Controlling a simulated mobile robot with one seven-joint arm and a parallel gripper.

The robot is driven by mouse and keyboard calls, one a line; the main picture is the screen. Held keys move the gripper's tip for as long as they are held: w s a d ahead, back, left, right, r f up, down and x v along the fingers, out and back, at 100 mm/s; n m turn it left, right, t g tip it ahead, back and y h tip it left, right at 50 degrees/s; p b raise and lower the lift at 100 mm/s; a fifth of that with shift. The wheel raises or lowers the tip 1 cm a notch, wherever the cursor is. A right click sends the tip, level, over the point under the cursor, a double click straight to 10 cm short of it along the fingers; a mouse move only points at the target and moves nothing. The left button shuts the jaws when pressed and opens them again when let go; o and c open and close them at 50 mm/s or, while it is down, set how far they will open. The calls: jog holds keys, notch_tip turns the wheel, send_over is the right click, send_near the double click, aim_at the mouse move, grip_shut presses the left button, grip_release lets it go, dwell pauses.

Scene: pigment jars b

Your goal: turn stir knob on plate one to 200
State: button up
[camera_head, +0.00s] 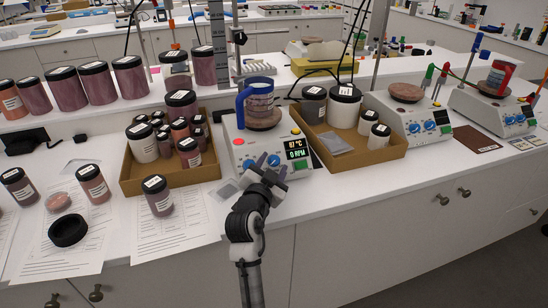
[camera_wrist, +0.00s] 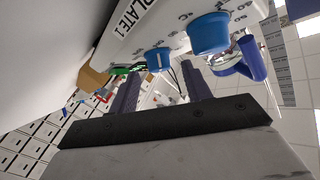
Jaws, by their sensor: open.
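Plate one (camera_head: 238,140) is a white hot plate in the middle of the counter; its display reads 87 °C and 0 RPM. The "PLATE 1" label on it shows in the wrist view (camera_wrist: 133,14). Its front has two blue knobs. In the wrist view the farther knob (camera_wrist: 158,58), likely the stir knob, lies between the finger lines, beyond the tips. The heat knob (camera_wrist: 208,33) is nearer, beside °C marks. My gripper (camera_head: 272,160) is open and empty before the plate; contact is not visible.
Cardboard trays with jars flank the plate at left (camera_head: 170,178) and right (camera_head: 365,158). Loose jars and papers lie farther left. Two more hot plates stand at right. The counter front (camera_head: 300,200) is clear.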

jog(key=shift+x, duration=0.9)
jog(key=shift+c, duration=0.3)
jog(key=c, duration=0.9)
jog(key=shift+c, duration=0.2)
jog(key=shift+a+f+m+h+b, duration=0.1)
jog(key=shift+m+h+b, duration=0.2)
jog(key=shift+b, duration=0.15)
jog(key=shift+m+g+b, duration=0.4)
jog(key=m+g+h+b, duration=0.1)
jog(key=m+g+b, duration=0.1)
jog(key=shift+a+m+h, duration=0.15)
jog(key=shift+m+h, duration=0.15)
jog(key=shift+h, duration=0.1)
jog(key=shift+w+r+m+g+h+b, duration=0.15)
jog(key=shift+m+g+h+b, duration=0.3)
jog(key=shift+m+g, duration=0.65)
jog(key=shift+s+r+m+g+h+b, duration=0.2)
jog(key=shift+m+g+b, duration=0.35)
jog(key=shift+m+g, duration=0.55)
jog(key=shift+m+h, duration=0.25)
jog(key=shift+m, duration=0.15)
